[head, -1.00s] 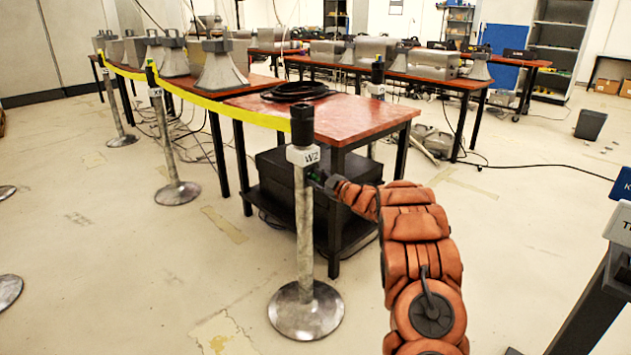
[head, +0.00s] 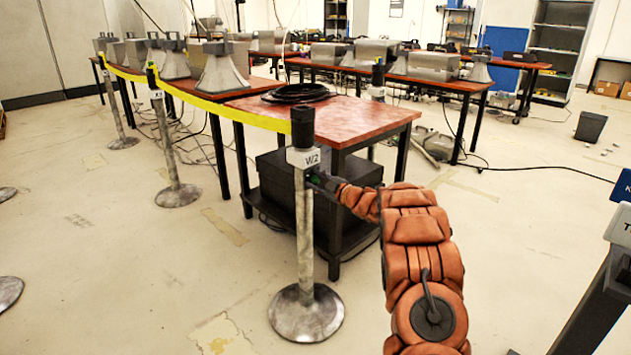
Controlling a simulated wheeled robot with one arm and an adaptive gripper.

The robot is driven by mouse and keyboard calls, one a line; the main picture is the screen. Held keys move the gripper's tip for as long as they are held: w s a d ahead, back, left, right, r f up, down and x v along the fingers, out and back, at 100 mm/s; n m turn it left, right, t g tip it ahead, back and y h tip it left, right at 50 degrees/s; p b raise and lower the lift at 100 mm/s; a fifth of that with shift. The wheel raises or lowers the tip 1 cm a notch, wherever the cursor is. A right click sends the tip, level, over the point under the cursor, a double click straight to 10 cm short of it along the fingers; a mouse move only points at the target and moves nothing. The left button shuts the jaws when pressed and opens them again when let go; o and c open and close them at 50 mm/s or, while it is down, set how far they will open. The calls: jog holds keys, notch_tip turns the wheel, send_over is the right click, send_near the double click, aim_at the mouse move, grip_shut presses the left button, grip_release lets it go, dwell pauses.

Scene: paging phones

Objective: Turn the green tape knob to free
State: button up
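A metal stanchion post (head: 305,230) with a black top (head: 303,127) and a white label reading W2 (head: 303,158) stands in front of the tables. A small patch of green, the green tape knob (head: 313,179), shows on the post's right side just below the label. My orange arm reaches in from the lower right. My gripper (head: 322,181) is at the knob, at its right side. The gripper is small and dark in this view, and its fingers partly hide the knob. I cannot tell whether they are closed on it.
A yellow tape (head: 220,109) runs from the post's top to other stanchions (head: 168,150) at the left. A red-topped table (head: 350,118) with a coiled black cable (head: 298,93) and a black box (head: 280,185) below stands behind the post. Open floor lies at the left.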

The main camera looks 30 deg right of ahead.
jog(key=v, duration=1.1)
jog(key=shift+s, duration=0.4)
jog(key=shift+d, duration=0.1)
